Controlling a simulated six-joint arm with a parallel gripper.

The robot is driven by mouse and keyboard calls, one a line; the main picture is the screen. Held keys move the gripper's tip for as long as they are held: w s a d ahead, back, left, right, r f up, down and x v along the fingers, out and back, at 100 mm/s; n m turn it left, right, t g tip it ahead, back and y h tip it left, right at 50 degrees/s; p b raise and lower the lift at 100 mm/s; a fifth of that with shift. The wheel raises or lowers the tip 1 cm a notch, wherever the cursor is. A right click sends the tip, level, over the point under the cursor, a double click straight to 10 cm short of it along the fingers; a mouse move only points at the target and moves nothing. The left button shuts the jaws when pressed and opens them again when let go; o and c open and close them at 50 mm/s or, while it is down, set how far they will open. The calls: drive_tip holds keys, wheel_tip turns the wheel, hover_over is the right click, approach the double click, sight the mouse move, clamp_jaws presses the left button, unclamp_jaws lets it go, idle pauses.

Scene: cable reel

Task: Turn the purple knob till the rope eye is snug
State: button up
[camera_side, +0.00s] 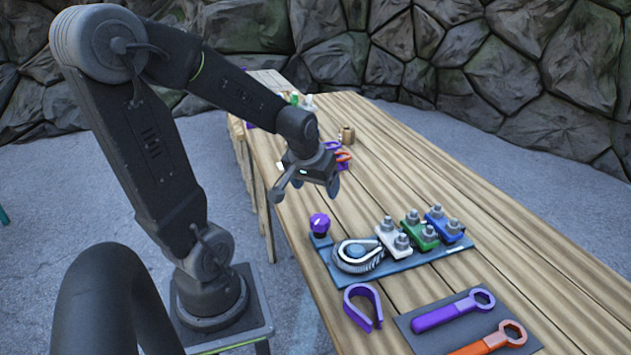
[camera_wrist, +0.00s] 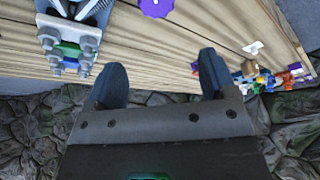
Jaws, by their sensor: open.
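The purple knob (camera_side: 320,223) stands at the left end of a blue-grey base plate (camera_side: 405,262) on the table. In the wrist view the knob (camera_wrist: 155,7) is cut off by the top edge. Beside it lies a grey rope eye (camera_side: 358,256), coiled in a loop; whether it is snug I cannot tell. White, green (camera_side: 420,232) and blue clamp blocks with metal nuts follow to its right. My gripper (camera_side: 306,188) is open and empty, above the table and apart from the knob. In the wrist view its fingers (camera_wrist: 160,80) are spread with nothing between them.
A purple open loop (camera_side: 363,306) lies in front of the plate. A dark mat (camera_side: 420,340) holds a purple wrench (camera_side: 454,310) and an orange wrench (camera_side: 495,340). Small coloured items (camera_side: 340,152) clutter the far end.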

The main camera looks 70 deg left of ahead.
sight(320, 218)
drive_tip(key=shift+r, duration=0.35)
drive_tip(key=f+g+h, duration=0.1)
drive_tip(key=f, duration=0.3)
drive_tip(key=w+a+f+g+h, duration=0.1)
drive_tip(key=f, duration=0.2)
drive_tip(key=f+g+h, duration=0.1)
drive_tip(key=f, duration=0.3)
drive_tip(key=shift+w+a+f, duration=0.25)
drive_tip(key=shift+w+f, duration=0.05)
drive_tip(key=shift+c, duration=0.3)
drive_tip(key=c, duration=0.9)
drive_tip(key=shift+o, duration=0.2)
